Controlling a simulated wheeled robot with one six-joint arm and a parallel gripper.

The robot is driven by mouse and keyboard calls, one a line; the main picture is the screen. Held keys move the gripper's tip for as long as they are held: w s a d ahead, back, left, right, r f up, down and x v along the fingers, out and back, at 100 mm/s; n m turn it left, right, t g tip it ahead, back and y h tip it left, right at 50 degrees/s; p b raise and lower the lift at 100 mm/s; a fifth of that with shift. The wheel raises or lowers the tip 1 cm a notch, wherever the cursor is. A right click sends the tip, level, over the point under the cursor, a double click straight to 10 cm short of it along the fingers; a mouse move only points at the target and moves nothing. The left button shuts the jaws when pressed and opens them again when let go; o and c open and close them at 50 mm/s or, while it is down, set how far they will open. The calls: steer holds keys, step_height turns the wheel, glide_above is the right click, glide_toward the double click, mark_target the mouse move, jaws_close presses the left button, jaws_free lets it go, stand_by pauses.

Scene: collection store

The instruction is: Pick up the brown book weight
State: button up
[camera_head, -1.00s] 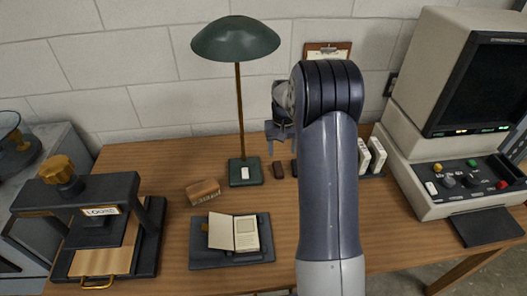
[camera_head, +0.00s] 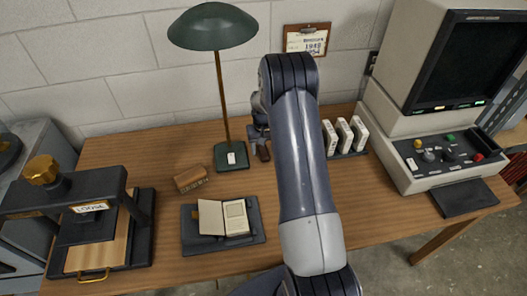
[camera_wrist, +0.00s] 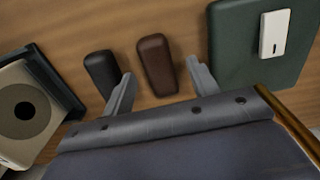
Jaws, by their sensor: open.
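The brown book weight (camera_wrist: 157,65) is a small rounded dark-brown bar lying on the wooden table in the wrist view. My gripper (camera_wrist: 160,70) is open, with one finger on each side of the brown weight. I cannot tell how high the fingertips are above the table. A black weight (camera_wrist: 101,72) of similar shape lies just left of it, outside the left finger. In the head view my gripper (camera_head: 259,133) is right of the lamp's base, and a bit of the brown weight (camera_head: 264,153) shows below it. My arm hides the black weight there.
The green lamp (camera_head: 231,158) stands close beside the gripper; its base (camera_wrist: 235,70) is near the right finger.

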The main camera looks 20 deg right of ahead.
steer(key=shift+f, duration=0.55)
steer(key=shift+c, duration=0.5)
jaws_close()
steer(key=shift+r, duration=0.15)
